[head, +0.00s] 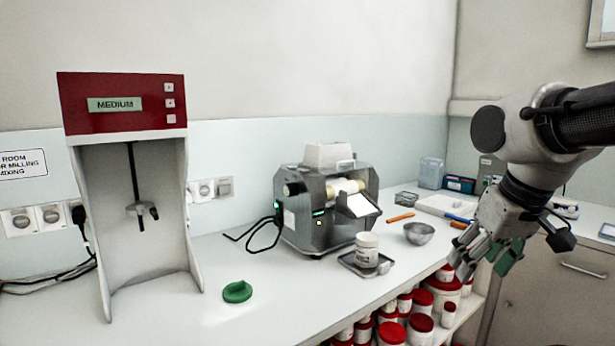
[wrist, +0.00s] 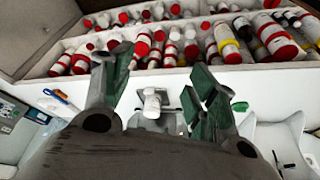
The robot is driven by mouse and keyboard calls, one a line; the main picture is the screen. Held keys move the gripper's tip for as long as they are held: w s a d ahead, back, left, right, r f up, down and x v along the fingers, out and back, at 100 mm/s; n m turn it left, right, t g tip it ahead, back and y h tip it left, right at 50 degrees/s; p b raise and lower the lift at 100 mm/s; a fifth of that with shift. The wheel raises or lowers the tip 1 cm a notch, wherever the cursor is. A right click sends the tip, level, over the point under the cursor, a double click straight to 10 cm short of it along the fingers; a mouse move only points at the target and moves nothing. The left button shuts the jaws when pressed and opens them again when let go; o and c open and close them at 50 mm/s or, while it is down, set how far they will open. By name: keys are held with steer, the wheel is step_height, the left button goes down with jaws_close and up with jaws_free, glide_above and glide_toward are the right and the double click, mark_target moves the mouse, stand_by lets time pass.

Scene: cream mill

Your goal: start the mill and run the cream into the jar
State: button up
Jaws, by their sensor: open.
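The mill (head: 312,235) is a grey metal machine on the counter with pale rollers, a white top and a sloping white plate at its front. Small green lights show on its left side. The white jar (head: 366,243) stands upright in a small metal tray (head: 349,264) in front of the mill, below the plate; it also shows in the wrist view (wrist: 154,101). I cannot see inside the jar. A green lid (head: 237,292) lies on the counter to the left. My gripper (head: 487,262) is open and empty, right of the jar and apart from it.
A red-topped mixer (head: 122,103) reading MEDIUM stands at the left. A metal bowl (head: 419,234), an orange tool (head: 400,217) and a blue pen (head: 459,218) lie right of the mill. Red-lidded containers (head: 420,323) fill the shelf below. Counter between mixer and tray is mostly clear.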

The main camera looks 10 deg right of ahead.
steer(key=shift+c, duration=0.3)
jaws_close()
stand_by(0.3)
stand_by(1.2)
